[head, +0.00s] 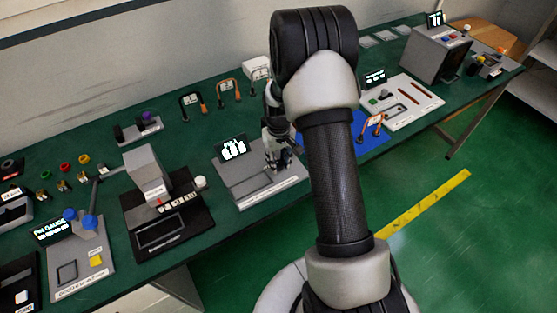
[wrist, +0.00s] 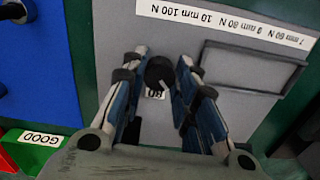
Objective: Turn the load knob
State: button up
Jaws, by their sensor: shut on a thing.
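The load knob (wrist: 157,69) is a small round black knob with a light pointer line, on a grey panel (wrist: 225,105) in the wrist view. A white label reading 80, upside down, sits just below it, partly framed by the fingers. My gripper (head: 277,158) is down at the right part of the same grey device in the head view, where it hides the knob. In the wrist view its two blue-padded fingers stand on either side of the knob, shut on it.
A white strip with load values (wrist: 225,20) and a framed rectangular recess (wrist: 255,70) lie beside the knob. A lit display (head: 233,148) stands behind the device. A black-based press (head: 160,215) is to the left, a blue mat (head: 372,147) to the right.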

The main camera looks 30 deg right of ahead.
aim_at(279, 164)
jog(key=shift+n, duration=1.8)
jog(key=o, duration=1)
jog(key=shift+o, duration=0.2)
notch_tip(279, 164, up, 12)
